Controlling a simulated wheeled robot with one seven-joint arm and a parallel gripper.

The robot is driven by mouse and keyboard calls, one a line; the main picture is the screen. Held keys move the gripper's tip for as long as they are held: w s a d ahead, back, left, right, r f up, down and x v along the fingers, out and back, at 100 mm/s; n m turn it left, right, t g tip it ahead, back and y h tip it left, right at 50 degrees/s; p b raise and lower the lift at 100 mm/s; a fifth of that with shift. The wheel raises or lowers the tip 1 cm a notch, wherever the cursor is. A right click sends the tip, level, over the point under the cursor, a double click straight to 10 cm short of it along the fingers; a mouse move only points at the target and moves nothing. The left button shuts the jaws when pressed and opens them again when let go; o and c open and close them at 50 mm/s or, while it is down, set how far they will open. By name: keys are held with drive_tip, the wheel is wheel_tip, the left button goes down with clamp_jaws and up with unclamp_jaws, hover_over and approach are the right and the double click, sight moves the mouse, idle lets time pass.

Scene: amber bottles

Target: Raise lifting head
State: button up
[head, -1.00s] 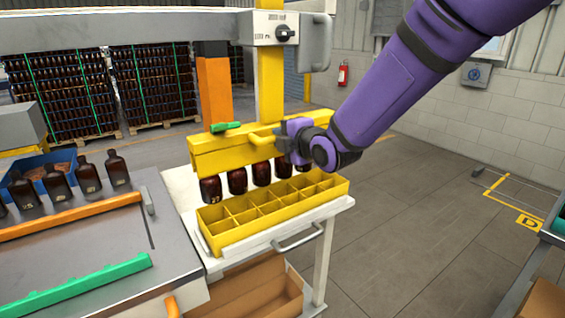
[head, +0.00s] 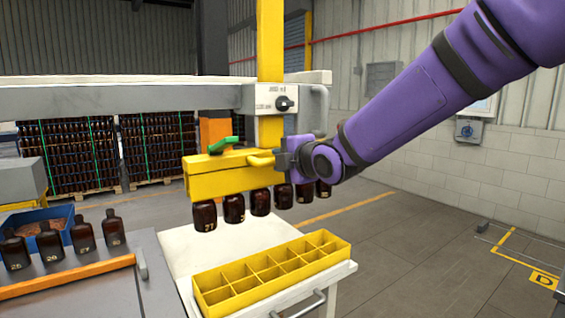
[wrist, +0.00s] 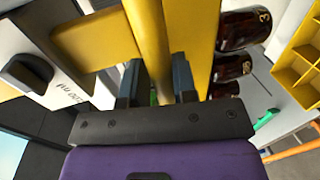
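The yellow lifting head (head: 230,176) hangs from a yellow column below the grey beam. Several amber bottles (head: 234,208) hang upright in a row from its underside, clear of the crate. My gripper (head: 288,158) is at the head's yellow handle (head: 261,160). In the wrist view the dark fingers (wrist: 157,82) sit on either side of a yellow bar (wrist: 150,40) and appear closed on it. The yellow divided crate (head: 225,295) stands below with its visible compartments empty.
A control box with a black knob (head: 283,103) is on the beam above the head. More bottles (head: 83,237) stand on the left table by an orange rail (head: 70,276). Stacked bottle pallets (head: 146,145) are behind. Open floor lies to the right.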

drive_tip(key=o, duration=0.3)
drive_tip(key=shift+r, duration=0.3)
drive_tip(key=shift+o, duration=0.2)
drive_tip(key=shift+f, duration=0.15)
drive_tip(key=shift+s, duration=0.1)
drive_tip(key=v, duration=1)
drive_tip(key=shift+s+d, duration=0.2)
drive_tip(key=shift+s, duration=0.05)
drive_tip(key=s+d+m+h, duration=0.45)
drive_tip(key=d+m, duration=0.35)
drive_tip(key=d, duration=0.3)
drive_tip(key=s+d+f+m+g+h, duration=0.2)
drive_tip(key=s+d+f+m+g, duration=0.1)
drive_tip(key=s+d+m, duration=0.4)
drive_tip(key=s+d+f+m+g+h, duration=0.2)
drive_tip(key=s+d+m, duration=0.4)
drive_tip(key=s+m, duration=0.3)
drive_tip(key=s+f+g, duration=0.1)
drive_tip(key=s+g, duration=0.1)
drive_tip(key=s, duration=0.2)
drive_tip(key=shift+d+f+m+g, duration=0.4)
